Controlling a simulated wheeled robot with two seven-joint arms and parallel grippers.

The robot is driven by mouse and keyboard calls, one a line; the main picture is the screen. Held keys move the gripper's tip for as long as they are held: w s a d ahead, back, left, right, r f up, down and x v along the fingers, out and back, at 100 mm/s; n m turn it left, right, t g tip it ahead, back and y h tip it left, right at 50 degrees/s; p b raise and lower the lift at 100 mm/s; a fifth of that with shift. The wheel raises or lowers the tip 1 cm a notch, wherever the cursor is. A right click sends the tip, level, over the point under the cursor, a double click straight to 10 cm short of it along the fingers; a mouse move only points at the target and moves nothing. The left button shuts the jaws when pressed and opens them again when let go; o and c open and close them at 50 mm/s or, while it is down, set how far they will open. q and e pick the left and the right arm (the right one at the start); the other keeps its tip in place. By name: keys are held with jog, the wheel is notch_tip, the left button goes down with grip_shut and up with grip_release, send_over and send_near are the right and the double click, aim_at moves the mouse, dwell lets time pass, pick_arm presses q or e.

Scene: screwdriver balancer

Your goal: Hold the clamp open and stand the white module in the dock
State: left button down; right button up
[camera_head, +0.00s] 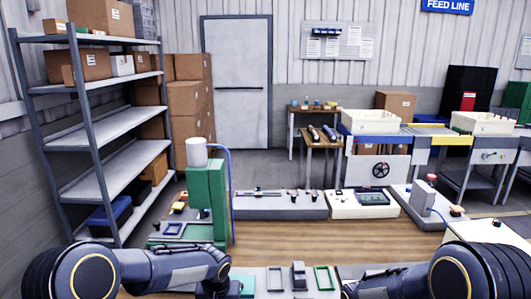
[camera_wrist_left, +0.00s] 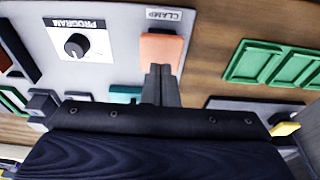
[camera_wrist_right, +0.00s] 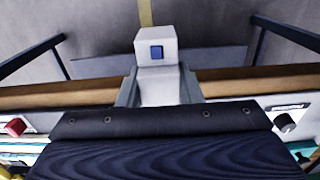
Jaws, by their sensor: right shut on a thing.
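The white module (camera_wrist_right: 157,50), a pale block with a blue square on its face, is between the fingers of my right gripper (camera_wrist_right: 158,88) in the right wrist view. I cannot make it out surely in the head view. My left gripper (camera_wrist_left: 160,75) is shut, with its fingertips at an orange pad (camera_wrist_left: 160,50) beside the CLAMP label (camera_wrist_left: 164,15) in the left wrist view. They seem to touch the pad; how far it is pressed I cannot tell. The clamp's jaws and the dock are not clearly seen; my left gripper covers part of that panel.
A PROGRAM knob (camera_wrist_left: 75,45) is left of the pad. A green frame (camera_wrist_left: 268,64) lies on the wood at right. In the head view, a green press (camera_head: 205,200) stands behind my left arm, with grey and white consoles (camera_head: 280,205) along the table's back. Bare wood (camera_head: 320,240) is in front.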

pick_arm(q)
jog(key=shift+f, duration=0.1)
pick_arm(e)
jog(key=shift+f, duration=0.1)
pick_arm(q)
jog(key=shift+f+b, duration=0.65)
jog(key=shift+b, duration=0.05)
pick_arm(e)
jog(key=shift+f, duration=0.6)
pick_arm(q)
jog(key=shift+s+f+b, duration=0.15)
jog(key=shift+f+b, duration=0.3)
jog(key=shift+b, duration=0.05)
pick_arm(e)
jog(key=shift+s+f, duration=0.15)
jog(key=shift+f, duration=0.3)
grip_shut()
pick_arm(q)
jog(key=shift+s+f, duration=0.1)
jog(key=shift+f, duration=0.15)
pick_arm(e)
jog(key=shift+s+f, duration=0.15)
jog(key=shift+f, duration=0.1)
